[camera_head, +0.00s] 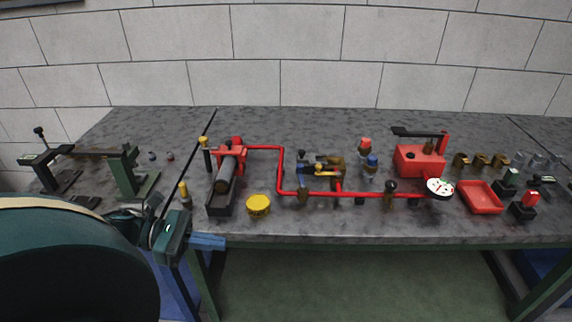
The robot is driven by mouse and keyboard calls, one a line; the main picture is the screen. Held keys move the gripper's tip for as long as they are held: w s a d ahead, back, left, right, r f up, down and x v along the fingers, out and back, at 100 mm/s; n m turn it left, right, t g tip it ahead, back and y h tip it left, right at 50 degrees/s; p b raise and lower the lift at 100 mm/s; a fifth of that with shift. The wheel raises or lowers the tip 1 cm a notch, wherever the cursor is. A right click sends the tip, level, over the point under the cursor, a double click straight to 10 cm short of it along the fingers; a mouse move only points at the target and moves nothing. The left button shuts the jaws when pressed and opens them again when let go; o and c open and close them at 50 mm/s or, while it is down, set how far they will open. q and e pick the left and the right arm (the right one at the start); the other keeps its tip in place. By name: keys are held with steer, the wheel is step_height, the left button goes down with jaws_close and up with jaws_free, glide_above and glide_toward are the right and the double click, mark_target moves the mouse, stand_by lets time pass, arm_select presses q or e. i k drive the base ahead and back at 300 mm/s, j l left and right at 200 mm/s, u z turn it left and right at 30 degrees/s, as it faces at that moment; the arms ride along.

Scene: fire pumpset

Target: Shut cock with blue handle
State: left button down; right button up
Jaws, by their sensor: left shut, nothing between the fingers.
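The parts are small, so I cannot tell exactly how the blue handle is turned. My left gripper (208,242) is at the bench's front edge, left of and nearer than the cock. Its blue fingers point right; they are shut and empty, well apart from the cock. My right gripper is out of view.
A red pipe (281,170) runs from the red pump motor (229,162) to a white gauge (440,187). A yellow round part (258,205) lies near the front edge. A red tray (481,197) and a red tank (419,160) stand right. The bench back is clear.

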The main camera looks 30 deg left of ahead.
mark_target(299, 166)
steer(key=i+j, duration=0.8)
steer(key=i, duration=0.05)
